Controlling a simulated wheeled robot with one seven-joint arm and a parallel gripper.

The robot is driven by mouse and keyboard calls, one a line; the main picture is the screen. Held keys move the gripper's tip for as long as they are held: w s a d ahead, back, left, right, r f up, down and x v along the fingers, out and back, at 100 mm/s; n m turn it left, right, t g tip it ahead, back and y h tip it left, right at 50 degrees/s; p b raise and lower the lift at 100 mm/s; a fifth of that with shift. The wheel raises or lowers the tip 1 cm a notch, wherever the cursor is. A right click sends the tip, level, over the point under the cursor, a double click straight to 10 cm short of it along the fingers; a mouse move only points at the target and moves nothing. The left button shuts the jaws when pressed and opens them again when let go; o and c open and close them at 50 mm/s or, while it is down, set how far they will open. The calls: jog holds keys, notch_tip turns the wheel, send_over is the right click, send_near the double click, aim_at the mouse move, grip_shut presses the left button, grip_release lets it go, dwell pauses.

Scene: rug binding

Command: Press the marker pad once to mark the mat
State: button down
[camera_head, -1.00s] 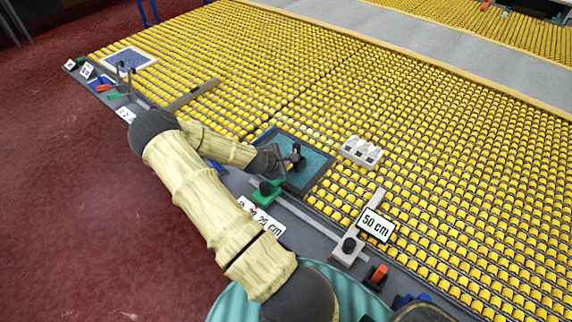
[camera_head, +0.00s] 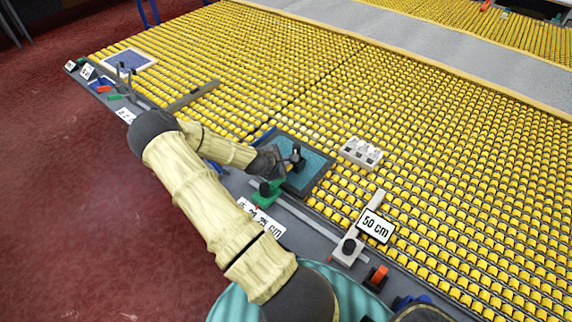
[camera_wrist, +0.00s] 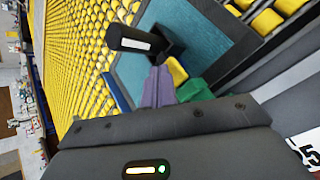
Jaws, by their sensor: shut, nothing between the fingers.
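The teal mat (camera_head: 314,164) with a dark border lies on the yellow rollers, near the table's front edge. A black upright piece with a rounded handle (camera_head: 297,153) stands on the mat; I take it for the marker pad. In the wrist view its black handle (camera_wrist: 130,38) with a white strip rises just beyond my fingertips, over the teal mat (camera_wrist: 215,38). My gripper (camera_wrist: 158,85) is shut and empty, its purple-grey fingers together. In the head view my gripper (camera_head: 283,162) is just left of the black piece. I cannot tell whether they touch. The pad's underside is hidden.
A green clamp block (camera_head: 267,193) sits at the mat's near edge, beside the fingers. A white block with several sockets (camera_head: 361,152) stands right of the mat. A stop with a "50 cm" sign (camera_head: 375,226) is nearer right. Rollers beyond the mat are clear.

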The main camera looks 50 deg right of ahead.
jog(key=shift+r+p, duration=0.45)
jog(key=shift+r, duration=0.35)
jog(key=shift+r+p, duration=1.85)
jog(key=shift+r, duration=0.65)
jog(key=shift+a, duration=0.1)
